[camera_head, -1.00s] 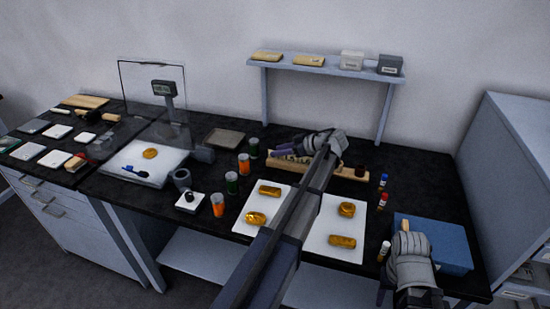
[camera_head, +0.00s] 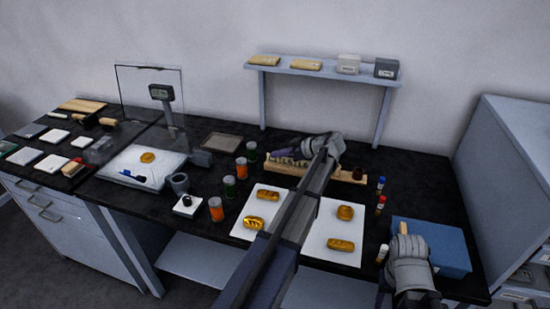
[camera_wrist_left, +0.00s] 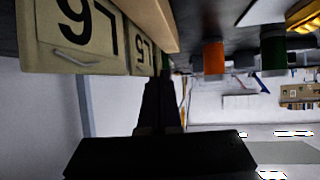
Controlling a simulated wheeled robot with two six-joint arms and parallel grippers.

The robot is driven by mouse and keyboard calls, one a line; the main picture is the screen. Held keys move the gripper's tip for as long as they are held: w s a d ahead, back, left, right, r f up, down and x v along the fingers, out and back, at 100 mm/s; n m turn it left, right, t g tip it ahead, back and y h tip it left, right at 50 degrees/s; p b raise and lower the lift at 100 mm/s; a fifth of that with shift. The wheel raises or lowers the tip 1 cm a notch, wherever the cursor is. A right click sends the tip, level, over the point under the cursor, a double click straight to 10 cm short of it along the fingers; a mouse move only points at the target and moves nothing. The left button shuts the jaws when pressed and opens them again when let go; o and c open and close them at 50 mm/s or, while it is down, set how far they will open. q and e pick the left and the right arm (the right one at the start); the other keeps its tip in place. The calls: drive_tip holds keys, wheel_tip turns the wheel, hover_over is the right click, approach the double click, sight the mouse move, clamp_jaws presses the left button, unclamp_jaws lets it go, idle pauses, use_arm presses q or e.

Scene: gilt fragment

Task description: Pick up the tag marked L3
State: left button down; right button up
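A long wooden rack (camera_head: 350,175) stands at the back of the black counter, with a row of small tags (camera_head: 290,161) on its left part. My left gripper (camera_head: 284,151) is over this row, and its wrist and arm hide part of the rack. In the left wrist view, a large cream tag (camera_wrist_left: 76,32) appears upside down and seems to read L6. A smaller tag (camera_wrist_left: 141,50) beside it is close to the dark finger tips (camera_wrist_left: 163,75); its digit is unclear. I cannot make out L3. My right gripper (camera_head: 402,240) is at the blue box, its fingers unclear.
White mats (camera_head: 331,250) with gold pieces lie in front of the rack. Orange and green jars (camera_head: 216,209) stand left of them. The blue box (camera_head: 448,248) is at the right. A shelf (camera_head: 320,72) spans the back.

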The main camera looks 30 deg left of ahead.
use_arm(q)
drive_tip(key=shift+r, duration=0.15)
wheel_tip(320, 180, up, 10)
drive_tip(key=p, duration=1)
